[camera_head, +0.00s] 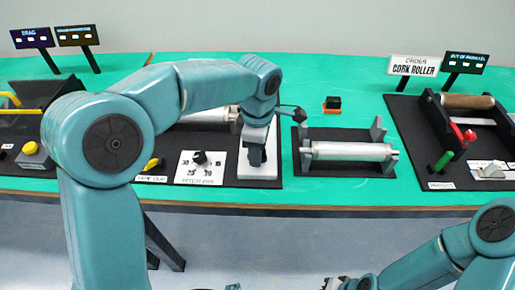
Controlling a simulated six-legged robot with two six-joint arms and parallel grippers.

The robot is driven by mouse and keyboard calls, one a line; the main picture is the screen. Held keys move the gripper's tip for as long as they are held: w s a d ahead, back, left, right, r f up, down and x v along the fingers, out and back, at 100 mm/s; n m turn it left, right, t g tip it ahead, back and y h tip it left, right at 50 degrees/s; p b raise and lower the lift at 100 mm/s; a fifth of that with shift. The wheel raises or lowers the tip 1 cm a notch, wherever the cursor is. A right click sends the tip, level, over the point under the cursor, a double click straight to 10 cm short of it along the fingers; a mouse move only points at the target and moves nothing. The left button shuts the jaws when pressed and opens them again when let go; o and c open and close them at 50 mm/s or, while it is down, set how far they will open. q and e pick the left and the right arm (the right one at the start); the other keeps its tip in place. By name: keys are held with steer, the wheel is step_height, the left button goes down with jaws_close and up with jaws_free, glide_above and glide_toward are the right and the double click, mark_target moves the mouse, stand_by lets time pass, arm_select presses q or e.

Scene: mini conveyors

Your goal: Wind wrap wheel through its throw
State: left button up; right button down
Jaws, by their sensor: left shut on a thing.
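My left arm reaches over the middle station, and its gripper (257,156) points down at a light grey block (262,172). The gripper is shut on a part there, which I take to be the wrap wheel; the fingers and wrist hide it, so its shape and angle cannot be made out. A white dial plate (200,167) with a black knob and the label "PITCH MM" lies just left of the block. My right arm is low at the bottom right, and only a little of what may be its gripper shows at the bottom edge.
A silver roller (348,151) lies in a cradle right of the block. A small black and orange object (333,104) stands behind it. At right, a cork roller station (467,101) has red and green handles. A yellow button (30,148) is at left. Green table shows between stations.

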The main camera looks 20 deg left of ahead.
arm_select(q)
steer(key=n, duration=0.4)
steer(key=shift+d+n+b, duration=0.1)
steer(key=shift+n+b, duration=0.2)
steer(key=n, duration=0.4)
steer(key=shift+n, duration=0.4)
steer(key=o, duration=1)
steer(key=shift+o, duration=0.2)
step_height(320, 180, up, 16)
steer(key=p, duration=0.3)
steer(key=shift+r, duration=0.2)
